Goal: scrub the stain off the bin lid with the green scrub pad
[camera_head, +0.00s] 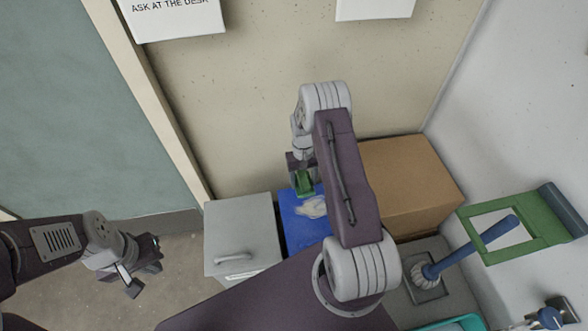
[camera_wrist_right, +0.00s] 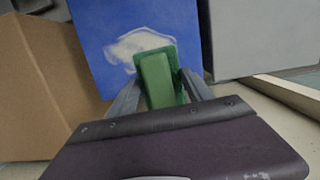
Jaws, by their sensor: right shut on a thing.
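The green scrub pad (camera_head: 304,184) is held in my right gripper (camera_head: 302,172). In the right wrist view the green pad (camera_wrist_right: 156,78) sits between the two grey fingers of the right gripper (camera_wrist_right: 160,95). The blue bin lid (camera_head: 297,232) is in the middle, partly hidden by my right arm. A whitish stain (camera_head: 312,207) lies on it; the stain also shows in the right wrist view (camera_wrist_right: 133,44). The pad overlaps the stain's edge there; I cannot tell whether it touches the lid. My left gripper (camera_head: 143,268) is open and empty at the left, away from the bin.
A grey bin (camera_head: 238,225) with a handle stands left of the blue lid. A cardboard box (camera_head: 408,185) stands to the right. A blue-handled brush (camera_head: 470,248) and a green frame (camera_head: 515,222) are further right. The floor at left is clear.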

